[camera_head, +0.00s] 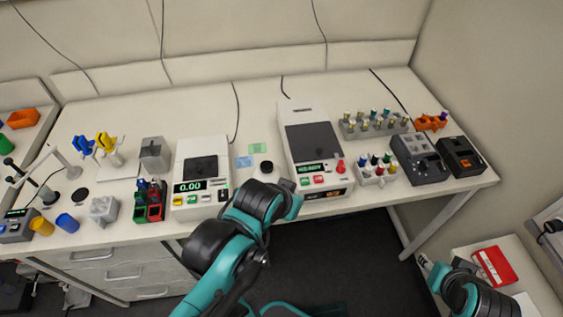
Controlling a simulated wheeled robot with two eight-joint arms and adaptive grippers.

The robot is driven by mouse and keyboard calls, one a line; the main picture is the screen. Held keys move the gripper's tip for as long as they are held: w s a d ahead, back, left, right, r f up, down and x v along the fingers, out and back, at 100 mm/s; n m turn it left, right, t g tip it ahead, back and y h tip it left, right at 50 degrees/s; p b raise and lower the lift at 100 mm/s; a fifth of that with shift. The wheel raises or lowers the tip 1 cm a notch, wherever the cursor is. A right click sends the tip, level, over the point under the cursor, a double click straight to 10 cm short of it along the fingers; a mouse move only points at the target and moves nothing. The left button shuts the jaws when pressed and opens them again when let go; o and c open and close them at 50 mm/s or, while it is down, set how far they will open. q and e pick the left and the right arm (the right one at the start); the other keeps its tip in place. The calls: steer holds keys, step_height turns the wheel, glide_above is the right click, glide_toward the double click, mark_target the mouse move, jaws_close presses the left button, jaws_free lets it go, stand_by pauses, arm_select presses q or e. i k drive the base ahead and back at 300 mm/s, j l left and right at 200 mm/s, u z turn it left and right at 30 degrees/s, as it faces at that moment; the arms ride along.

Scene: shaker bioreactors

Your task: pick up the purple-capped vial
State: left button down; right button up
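Several small capped vials stand in a grey rack (372,130) at the back right, in a white rack (372,181) in front of it, and in an orange holder (427,124). One cap at the orange holder looks purplish, a possible purple-capped vial (444,115), but it is too small to be sure. My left gripper (293,207) is at the table's front edge, below the middle machine and well left of the vial racks; its fingers are not clear. My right gripper (426,264) is low at the right, below table height, and its fingers are too small to read.
A scale (202,198) and a larger machine reading READY (318,180) stand on the table (262,112). Dark devices (418,171) and (462,163) flank the racks' right side. A side table with a red box (494,265) is lower right.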

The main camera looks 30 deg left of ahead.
mark_target(445, 114)
steer(key=u, duration=1.15)
steer(key=z, duration=0.45)
steer(key=l+z, duration=0.15)
steer(key=z, duration=0.75)
steer(key=i+l+u, duration=0.25)
steer(key=i+u, duration=0.2)
steer(key=i+l+u, duration=0.65)
steer(key=l+u, duration=0.25)
